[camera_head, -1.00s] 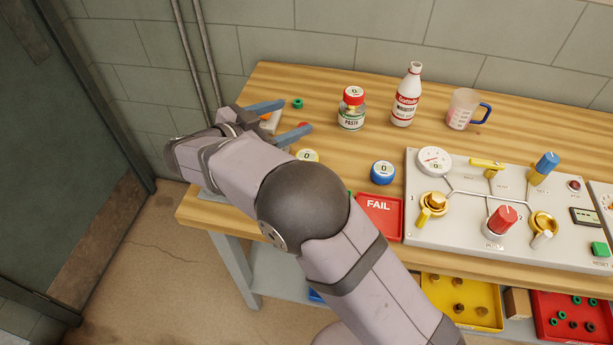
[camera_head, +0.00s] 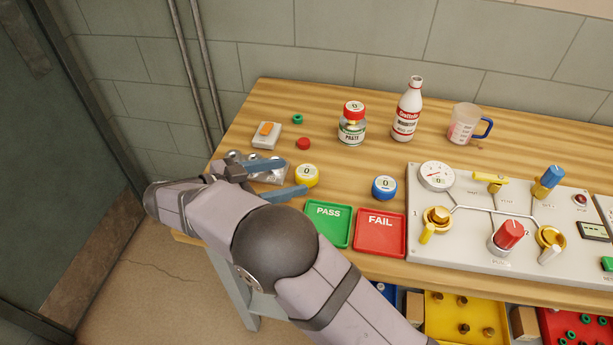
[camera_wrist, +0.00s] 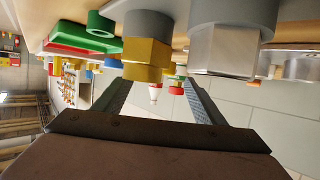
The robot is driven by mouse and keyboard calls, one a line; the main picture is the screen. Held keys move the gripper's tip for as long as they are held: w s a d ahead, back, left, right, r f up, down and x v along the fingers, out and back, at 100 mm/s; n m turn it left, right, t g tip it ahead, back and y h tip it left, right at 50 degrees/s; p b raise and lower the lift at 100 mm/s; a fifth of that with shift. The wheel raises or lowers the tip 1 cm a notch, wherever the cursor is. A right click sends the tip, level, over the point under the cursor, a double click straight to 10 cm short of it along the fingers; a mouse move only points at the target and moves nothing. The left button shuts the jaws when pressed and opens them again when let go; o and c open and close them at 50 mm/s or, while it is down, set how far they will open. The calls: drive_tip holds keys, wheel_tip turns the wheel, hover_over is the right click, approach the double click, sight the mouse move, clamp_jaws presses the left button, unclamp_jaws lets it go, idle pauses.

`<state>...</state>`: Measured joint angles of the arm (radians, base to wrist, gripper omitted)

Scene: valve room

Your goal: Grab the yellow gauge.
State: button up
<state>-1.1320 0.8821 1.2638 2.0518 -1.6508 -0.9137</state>
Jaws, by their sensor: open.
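The yellow gauge (camera_head: 307,176) is a small round yellow piece with a white face marked 0. It sits on the wooden bench behind the green PASS tray. My gripper (camera_head: 287,178) is open, its two blue-grey fingers pointing right toward the gauge. Their tips are close to its left side; I cannot tell whether they touch it. My gripper's fingers also show in the tilted wrist view (camera_wrist: 156,88), with empty space between their tips. A yellow hex-sided piece is ahead there; I cannot tell whether it is the gauge.
The PASS tray (camera_head: 328,240) and red FAIL tray (camera_head: 380,248) are in front. A blue gauge (camera_head: 384,187) is to the right; a red cap (camera_head: 303,143) and jar (camera_head: 352,125) stand behind.

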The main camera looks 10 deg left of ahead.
sight(302, 173)
drive_tip(key=p+x, duration=0.1)
drive_tip(key=x, duration=0.3)
drive_tip(key=shift+w+d+f, duration=0.15)
drive_tip(key=shift+w+d, duration=0.1)
drive_tip(key=shift+w, duration=0.1)
drive_tip(key=c, duration=1.3)
